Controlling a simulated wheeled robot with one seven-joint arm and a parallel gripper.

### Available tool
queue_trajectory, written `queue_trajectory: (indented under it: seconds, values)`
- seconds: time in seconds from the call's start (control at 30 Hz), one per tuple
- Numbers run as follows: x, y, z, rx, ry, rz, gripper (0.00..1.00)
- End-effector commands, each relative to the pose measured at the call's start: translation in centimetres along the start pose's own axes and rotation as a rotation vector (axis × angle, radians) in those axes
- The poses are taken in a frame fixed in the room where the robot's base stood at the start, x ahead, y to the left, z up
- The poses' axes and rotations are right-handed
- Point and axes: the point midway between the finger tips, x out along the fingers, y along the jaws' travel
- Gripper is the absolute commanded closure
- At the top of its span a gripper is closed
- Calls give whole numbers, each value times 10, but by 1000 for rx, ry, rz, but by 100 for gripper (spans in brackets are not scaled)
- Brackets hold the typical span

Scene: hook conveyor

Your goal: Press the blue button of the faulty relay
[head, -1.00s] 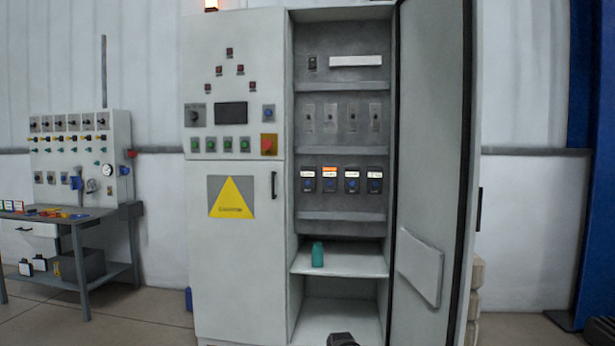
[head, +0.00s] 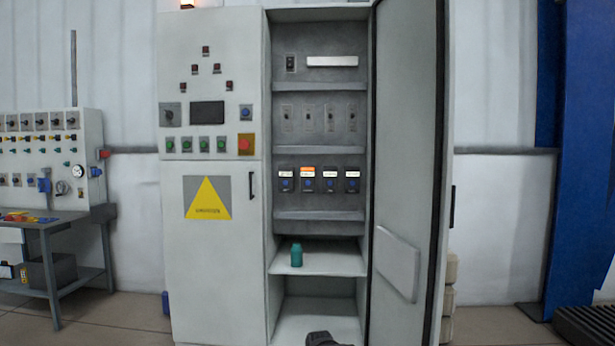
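Several dark relays with blue buttons sit in a row inside the open right bay of the grey cabinet (head: 213,270). The second relay from the left (head: 307,180) has an orange label at its top, while the others, such as the leftmost relay (head: 286,181), have white labels. Each blue button, like the one on the orange-labelled relay (head: 308,184), is on the relay's front. A dark piece at the bottom edge, in front of the cabinet, seems to be part of my arm. My gripper's fingers cannot be made out, and nothing of mine touches the relays.
The cabinet door (head: 408,160) stands open at the right of the bay. A teal bottle (head: 297,255) stands on the shelf below the relays. A workbench (head: 50,225) is at the left, a blue column (head: 590,180) at the right. An orange lamp glows on the cabinet top.

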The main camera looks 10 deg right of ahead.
Motion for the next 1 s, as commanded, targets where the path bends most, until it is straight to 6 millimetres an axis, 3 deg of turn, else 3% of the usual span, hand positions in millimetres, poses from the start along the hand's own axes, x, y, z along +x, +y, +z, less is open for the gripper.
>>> queue_trajectory:
  seconds: [0.2, 0.27, 0.33, 0.37, 1.0]
  values:
    - [0, 0, 0, 0, 0, 0, 60]
    - [0, 0, 0, 0, 0, 0, 76]
    - [0, 0, 0, 0, 0, 0, 99]
    - [0, 0, 0, 0, 0, 0, 100]
    - [0, 0, 0, 0, 0, 0, 100]
